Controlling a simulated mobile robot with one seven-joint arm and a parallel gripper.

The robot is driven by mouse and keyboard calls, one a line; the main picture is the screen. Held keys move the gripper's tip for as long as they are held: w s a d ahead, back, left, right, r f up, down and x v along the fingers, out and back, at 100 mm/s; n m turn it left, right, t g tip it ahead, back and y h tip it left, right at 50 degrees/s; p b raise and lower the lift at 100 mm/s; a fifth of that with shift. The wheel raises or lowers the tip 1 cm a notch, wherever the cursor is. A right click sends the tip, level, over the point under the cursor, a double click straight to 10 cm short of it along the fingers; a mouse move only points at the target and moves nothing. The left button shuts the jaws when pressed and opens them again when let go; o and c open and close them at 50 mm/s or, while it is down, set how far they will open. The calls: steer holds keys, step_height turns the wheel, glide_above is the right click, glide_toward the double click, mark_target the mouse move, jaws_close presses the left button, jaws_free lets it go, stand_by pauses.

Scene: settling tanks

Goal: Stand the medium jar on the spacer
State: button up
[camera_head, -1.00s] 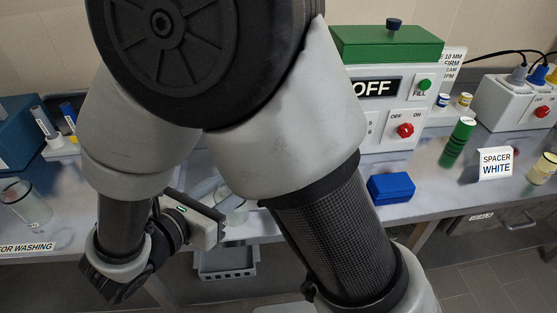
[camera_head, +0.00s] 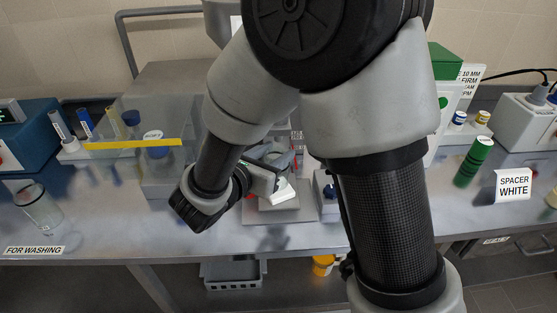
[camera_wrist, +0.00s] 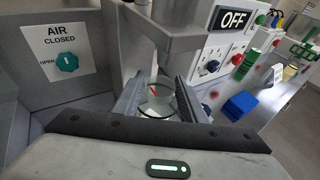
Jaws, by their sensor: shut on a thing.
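My gripper (camera_wrist: 158,98) is shut on a clear glass jar (camera_wrist: 155,104), which shows between the two fingers in the wrist view with a small red mark inside. In the head view my gripper (camera_head: 278,172) is over the bench, in front of a grey apparatus, and the jar is mostly hidden there. A white block (camera_head: 284,192) shows just below my gripper, above a grey plate (camera_head: 278,213). I cannot tell whether this block is the spacer, or whether the jar touches anything. A sign reading SPACER WHITE (camera_head: 513,186) stands at the right.
Another clear jar (camera_head: 38,208) stands at the left by the FOR WASHING label (camera_head: 34,250). A clear cover with a yellow strip (camera_head: 133,144) stands left of my arm. In the wrist view a grey overhead part (camera_wrist: 170,28) is close beyond the fingers, with a blue block (camera_wrist: 240,104) at the right.

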steer(key=shift+w+d, duration=0.15)
steer(key=shift+w, duration=0.15)
steer(key=f, duration=0.3)
steer(key=shift+w+d+b, duration=0.3)
steer(key=shift+w, duration=0.1)
steer(key=shift+f, duration=0.2)
steer(key=shift+f, duration=0.25)
steer(key=o, duration=1.3)
steer(key=shift+r, duration=0.1)
steer(key=shift+c, duration=0.2)
